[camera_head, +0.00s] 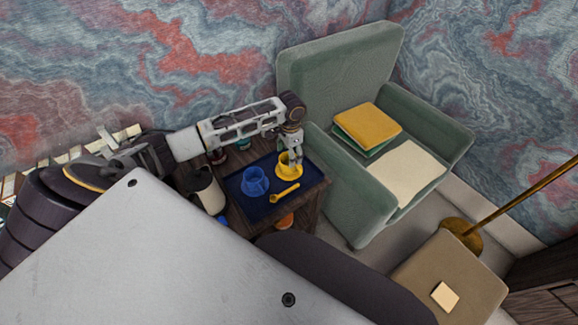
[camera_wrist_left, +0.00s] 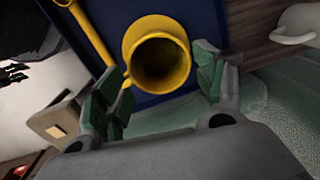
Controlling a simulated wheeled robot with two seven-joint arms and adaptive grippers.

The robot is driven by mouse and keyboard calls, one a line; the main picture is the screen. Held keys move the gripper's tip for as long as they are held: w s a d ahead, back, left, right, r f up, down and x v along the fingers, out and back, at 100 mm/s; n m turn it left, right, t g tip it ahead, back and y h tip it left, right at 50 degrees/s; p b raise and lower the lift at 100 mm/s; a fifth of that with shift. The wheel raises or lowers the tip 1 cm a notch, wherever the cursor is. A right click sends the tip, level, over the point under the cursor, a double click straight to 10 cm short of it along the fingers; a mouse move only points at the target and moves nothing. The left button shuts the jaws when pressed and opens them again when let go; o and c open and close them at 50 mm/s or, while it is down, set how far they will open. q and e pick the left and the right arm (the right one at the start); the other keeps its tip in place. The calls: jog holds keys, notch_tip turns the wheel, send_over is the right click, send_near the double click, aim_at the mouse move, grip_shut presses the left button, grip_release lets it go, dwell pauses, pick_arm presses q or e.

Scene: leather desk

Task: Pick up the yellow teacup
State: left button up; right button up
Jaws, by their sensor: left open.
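The yellow teacup (camera_head: 284,159) stands on a yellow saucer (camera_head: 290,176) on the dark blue tray (camera_head: 233,183). My left gripper (camera_head: 292,150) reaches down over the cup from above and partly hides it. In the left wrist view, the cup (camera_wrist_left: 158,58) shows its open, empty-looking mouth between the two green-padded fingers. My left gripper (camera_wrist_left: 161,76) is open, with one finger on each side of the cup. Whether a finger touches the cup cannot be told.
A blue cup (camera_head: 254,181) and a yellow spoon (camera_head: 285,193) are on the tray near the yellow cup. A white pitcher (camera_head: 207,190) stands at the left of the small wooden table (camera_head: 311,190). A green armchair (camera_head: 343,187) stands close on the right.

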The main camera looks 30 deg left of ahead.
pick_arm(q)
jog(key=shift+f, duration=0.8)
jog(key=shift+a+f+b, duration=0.15)
jog(key=shift+f+b, duration=0.35)
jog(key=shift+f, duration=1.3)
pick_arm(e)
jog(key=shift+w+a+r, duration=0.1)
jog(key=shift+w+a, duration=0.15)
jog(key=shift+w, duration=0.25)
jog(key=shift+w+a, duration=0.25)
jog(key=shift+w, duration=0.25)
pick_arm(q)
jog(key=c, duration=0.9)
jog(key=shift+o, duration=0.2)
jog(key=shift+r, duration=0.3)
pick_arm(e)
jog(key=shift+w+r, duration=0.1)
